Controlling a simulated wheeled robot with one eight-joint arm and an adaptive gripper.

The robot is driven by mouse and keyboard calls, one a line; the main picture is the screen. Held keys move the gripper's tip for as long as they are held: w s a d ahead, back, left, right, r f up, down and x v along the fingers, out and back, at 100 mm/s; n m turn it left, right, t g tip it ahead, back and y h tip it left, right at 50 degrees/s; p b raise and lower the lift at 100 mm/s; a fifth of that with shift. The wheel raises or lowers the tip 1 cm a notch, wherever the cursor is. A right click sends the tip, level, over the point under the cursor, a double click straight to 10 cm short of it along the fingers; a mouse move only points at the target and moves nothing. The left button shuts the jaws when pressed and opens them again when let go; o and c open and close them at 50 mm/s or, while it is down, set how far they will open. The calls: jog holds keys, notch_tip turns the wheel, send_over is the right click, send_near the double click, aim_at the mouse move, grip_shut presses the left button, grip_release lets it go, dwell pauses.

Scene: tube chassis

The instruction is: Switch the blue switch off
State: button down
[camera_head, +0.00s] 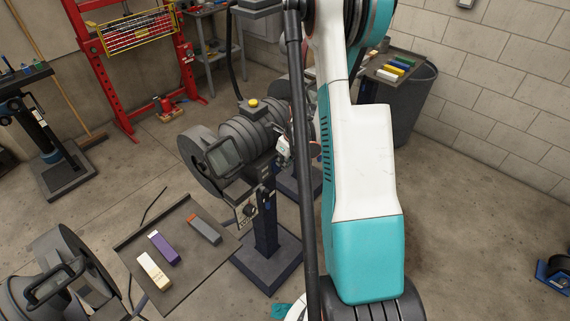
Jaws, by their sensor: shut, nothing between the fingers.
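A grey bench machine (240,135) with a round wheel and a yellow knob on top stands on a dark blue-grey pedestal (266,235) in the middle of the head view. A small pale switch box (243,211) with a dark control is on its front. Small blue parts (268,197) show beside this box; they are too small for me to tell whether one is the blue switch, or its position. My white and teal arm covers the area to the right of the machine.
A dark tray (137,258) with white, purple and orange-grey blocks is at the lower left, near another machine (55,282). A red press frame (91,65) stands at the back left. A grey bin (410,105) is behind my arm. The right floor is mostly clear.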

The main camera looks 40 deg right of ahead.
jog(key=shift+r+p, duration=0.3)
jog(key=shift+r, duration=0.5)
